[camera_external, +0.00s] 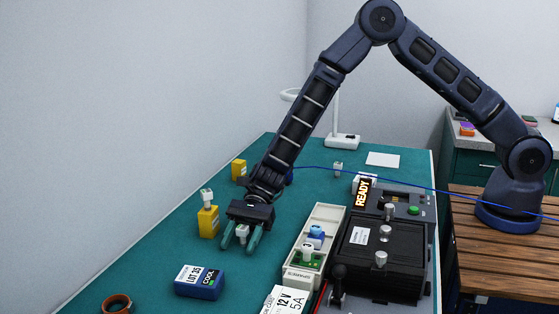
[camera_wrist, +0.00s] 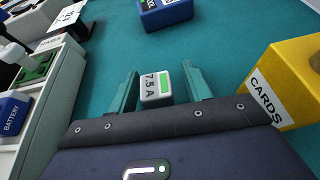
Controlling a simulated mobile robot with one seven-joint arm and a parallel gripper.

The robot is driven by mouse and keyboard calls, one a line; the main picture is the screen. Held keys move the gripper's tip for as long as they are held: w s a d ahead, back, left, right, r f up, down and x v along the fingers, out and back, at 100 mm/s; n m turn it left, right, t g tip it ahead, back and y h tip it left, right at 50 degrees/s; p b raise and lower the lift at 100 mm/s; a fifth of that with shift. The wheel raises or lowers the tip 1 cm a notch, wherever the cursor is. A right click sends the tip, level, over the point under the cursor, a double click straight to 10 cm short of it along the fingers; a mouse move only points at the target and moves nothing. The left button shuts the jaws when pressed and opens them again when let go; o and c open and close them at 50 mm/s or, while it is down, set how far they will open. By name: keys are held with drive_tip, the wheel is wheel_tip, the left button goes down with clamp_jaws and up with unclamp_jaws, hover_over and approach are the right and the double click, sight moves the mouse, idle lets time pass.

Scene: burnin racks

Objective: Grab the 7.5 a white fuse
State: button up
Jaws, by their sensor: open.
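The 7.5 A white fuse (camera_wrist: 156,87) is a small white block with a green stripe, on the green table top. In the wrist view it lies between the two teal fingers of my gripper (camera_wrist: 160,88), with a gap on each side. In the external view the white fuse (camera_external: 242,231) shows between the fingertips of my gripper (camera_external: 240,238). My gripper points down and is open around the fuse. How far the fingertips are above the table is hard to tell.
A yellow CARDS box (camera_wrist: 292,85) stands close on the right in the wrist view. A pale tray (camera_external: 318,222) with a blue battery part stands beside my gripper. A blue COOL box (camera_external: 198,283) lies in front. A dark test unit (camera_external: 380,255) is further right.

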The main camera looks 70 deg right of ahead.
drive_tip(key=c, duration=1.1)
drive_tip(key=shift+o, duration=0.2)
